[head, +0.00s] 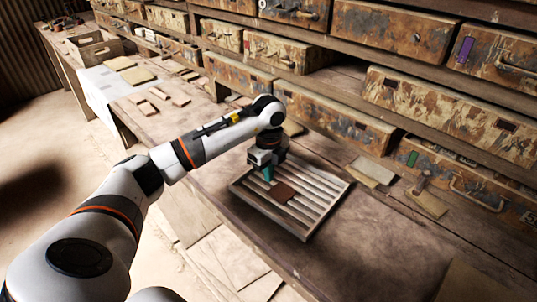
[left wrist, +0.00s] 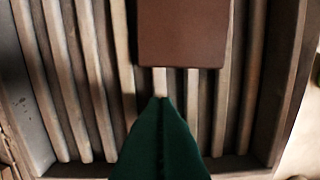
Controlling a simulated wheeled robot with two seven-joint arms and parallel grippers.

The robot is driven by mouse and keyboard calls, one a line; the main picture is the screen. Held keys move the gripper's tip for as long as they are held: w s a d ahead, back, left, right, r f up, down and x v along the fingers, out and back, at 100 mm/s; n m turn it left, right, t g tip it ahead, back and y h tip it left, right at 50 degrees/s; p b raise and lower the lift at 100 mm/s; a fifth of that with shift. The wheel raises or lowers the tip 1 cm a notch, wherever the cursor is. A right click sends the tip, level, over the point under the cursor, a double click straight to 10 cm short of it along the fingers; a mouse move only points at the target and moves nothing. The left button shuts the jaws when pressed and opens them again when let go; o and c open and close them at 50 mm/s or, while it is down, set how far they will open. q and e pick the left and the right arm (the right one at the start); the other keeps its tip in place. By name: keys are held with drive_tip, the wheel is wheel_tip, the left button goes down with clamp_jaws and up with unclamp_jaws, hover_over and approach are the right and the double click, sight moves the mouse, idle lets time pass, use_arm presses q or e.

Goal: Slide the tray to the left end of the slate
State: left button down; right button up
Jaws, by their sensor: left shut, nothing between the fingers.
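The slatted tray (head: 267,213) lies on the workbench, with pale raised slats and a low rim. It also fills most of the left wrist view (left wrist: 25,112). A flat brown tile (head: 284,193) rests on the slats near its middle; it shows at the top of the left wrist view (left wrist: 183,35). My left gripper (head: 268,176), with green fingers, is shut and empty over the tray beside the tile. Its fingertips (left wrist: 160,100) appear just short of the tile; I cannot tell whether they touch the slats. I cannot make out a separate slate. My right gripper is not in view.
Rusty drawers (head: 318,118) line the back. Loose flat pieces (head: 372,170) lie behind the tray. More pieces (head: 160,95) and an open wooden box (head: 95,47) sit farther left.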

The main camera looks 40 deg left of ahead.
sight(258, 174)
use_arm(q)
drive_tip(key=shift+w+a+f+p, duration=0.15)
drive_tip(key=shift+a+p, duration=0.1)
drive_tip(key=shift+a, duration=0.75)
drive_tip(key=shift+w+a+p, duration=0.1)
drive_tip(key=shift+a+p, duration=0.15)
drive_tip(key=shift+a, duration=0.75)
